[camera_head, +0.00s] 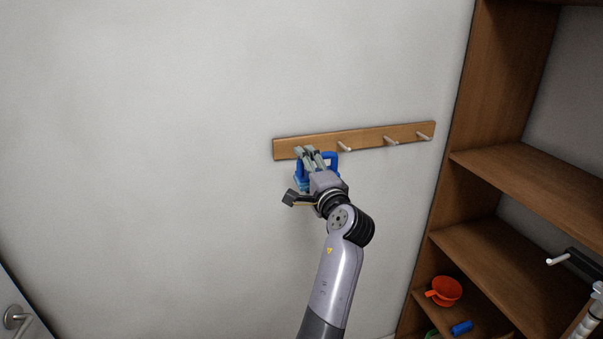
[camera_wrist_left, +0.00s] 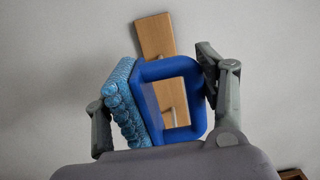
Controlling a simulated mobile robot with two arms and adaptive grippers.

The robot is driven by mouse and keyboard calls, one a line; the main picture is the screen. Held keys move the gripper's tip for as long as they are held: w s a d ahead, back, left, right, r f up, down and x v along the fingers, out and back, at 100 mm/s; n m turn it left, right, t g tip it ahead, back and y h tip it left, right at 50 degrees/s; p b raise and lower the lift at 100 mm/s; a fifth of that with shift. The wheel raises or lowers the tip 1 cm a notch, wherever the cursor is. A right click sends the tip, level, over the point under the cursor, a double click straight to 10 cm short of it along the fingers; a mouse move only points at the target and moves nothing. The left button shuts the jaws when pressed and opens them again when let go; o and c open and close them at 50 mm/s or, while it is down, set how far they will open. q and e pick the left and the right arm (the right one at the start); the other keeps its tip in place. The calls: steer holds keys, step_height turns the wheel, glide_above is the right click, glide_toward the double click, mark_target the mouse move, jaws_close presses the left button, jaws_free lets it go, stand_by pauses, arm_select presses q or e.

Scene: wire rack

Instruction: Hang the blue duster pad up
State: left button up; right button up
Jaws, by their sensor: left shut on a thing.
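The blue duster pad (camera_head: 300,174) is in my left gripper (camera_head: 311,157), in front of the left end of a wooden peg rail (camera_head: 368,139) on the wall. In the left wrist view the pad (camera_wrist_left: 165,70) lies between the two fingers, with a textured light-blue face on the left and a smooth blue handle loop on the right. Through the loop I see the rail and a metal peg (camera_wrist_left: 172,116). I cannot tell whether the peg passes into the loop. Several pegs show on the rail, including one just right of the gripper (camera_head: 345,147).
A brown wooden shelf unit (camera_head: 520,180) stands to the right. An orange cup (camera_head: 446,290) and a small blue item (camera_head: 461,327) sit on its low shelf. The wall left of the rail is bare.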

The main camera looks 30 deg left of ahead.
mark_target(288, 154)
arm_select(q)
steer(key=shift+w+a, duration=0.2)
steer(key=shift+a, duration=0.15)
steer(key=a, duration=0.1)
steer(key=w, duration=0.1)
steer(key=a, duration=0.1)
steer(key=shift+w+a+f+b, duration=0.2)
steer(key=shift+a+f+b, duration=0.1)
steer(key=shift+w+a, duration=0.1)
steer(key=shift+w, duration=0.05)
steer(key=shift+f+b+x, duration=0.1)
steer(key=shift+b+x, duration=0.35)
steer(key=shift+x, duration=0.75)
steer(key=shift+f+b+x, duration=0.15)
steer(key=shift+b+x, duration=0.25)
steer(key=shift+x, duration=0.85)
steer(key=shift+w+a+f, duration=0.15)
steer(key=shift+w+f, duration=0.1)
steer(key=shift+w, duration=0.15)
steer(key=shift+w+a+f+b, duration=0.15)
steer(key=shift+b, duration=0.15)
arm_select(e)
steer(key=a+f, duration=0.2)
steer(key=f, duration=0.1)
steer(key=shift+a, duration=0.1)
